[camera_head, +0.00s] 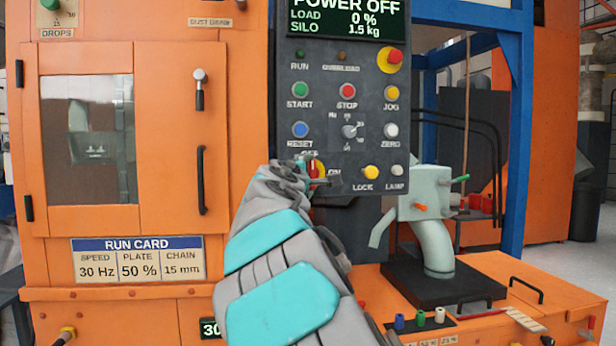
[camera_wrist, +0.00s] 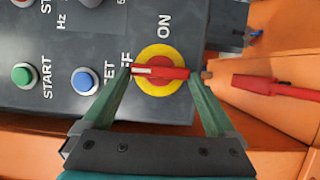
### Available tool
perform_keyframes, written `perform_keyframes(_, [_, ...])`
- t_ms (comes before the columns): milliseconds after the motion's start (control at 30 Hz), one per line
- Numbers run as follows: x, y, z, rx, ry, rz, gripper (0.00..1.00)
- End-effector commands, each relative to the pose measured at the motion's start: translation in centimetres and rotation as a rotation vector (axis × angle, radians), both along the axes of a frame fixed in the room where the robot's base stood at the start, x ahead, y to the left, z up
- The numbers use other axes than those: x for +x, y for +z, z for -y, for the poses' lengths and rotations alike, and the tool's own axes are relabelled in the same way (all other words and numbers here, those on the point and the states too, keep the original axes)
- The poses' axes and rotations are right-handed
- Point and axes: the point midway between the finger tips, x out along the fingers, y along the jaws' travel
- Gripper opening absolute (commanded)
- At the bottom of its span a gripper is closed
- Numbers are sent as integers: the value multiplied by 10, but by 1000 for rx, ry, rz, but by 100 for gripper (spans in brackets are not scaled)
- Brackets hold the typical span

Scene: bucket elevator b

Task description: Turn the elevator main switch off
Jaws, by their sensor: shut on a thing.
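The main switch is a red handle on a yellow disc (camera_wrist: 160,88) on the grey control panel (camera_head: 336,222). Its white-marked end points toward the partly covered OFF label, and ON is at its side. In the head view the switch (camera_head: 314,169) is partly hidden by my gripper (camera_head: 311,174). My gripper also shows in the wrist view (camera_wrist: 167,74), with its green fingertips at the two ends of the red handle, shut on it. The panel's display (camera_head: 336,20) reads POWER OFF, load 0 %, silo 1.5 kg.
Buttons lie close around the switch: blue RESET (camera_head: 300,130), yellow LOCK (camera_head: 370,172), and red STOP (camera_head: 347,90). A red emergency button (camera_head: 390,60) is at upper right. An orange door with a black handle (camera_head: 202,180) is left. A grey spout (camera_head: 434,245) stands right.

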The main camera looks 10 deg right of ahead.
Motion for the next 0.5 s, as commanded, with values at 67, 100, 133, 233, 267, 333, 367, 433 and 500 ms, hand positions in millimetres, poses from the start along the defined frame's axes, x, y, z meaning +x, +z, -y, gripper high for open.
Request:
perform_keyframes(67, [1, -3, 0, -3, -1, -4, 37])
perform_keyframes(100, [1, -3, 0, -3, -1, -4, 37])
perform_keyframes(133, [1, -3, 0, -3, 0, -4, 37])
perform_keyframes(233, [1, -3, 0, -3, 0, -4, 37])
perform_keyframes(267, [1, -3, 0, -3, 0, -4, 37])
perform_keyframes(333, [1, -3, 0, -3, 0, -4, 37])
perform_keyframes(367, [1, -3, 0, -3, 0, -4, 96])
perform_keyframes(433, [1, -2, 0, -2, 0, -3, 100])
perform_keyframes(500, [0, -2, -1, -2, 0, -2, 100])
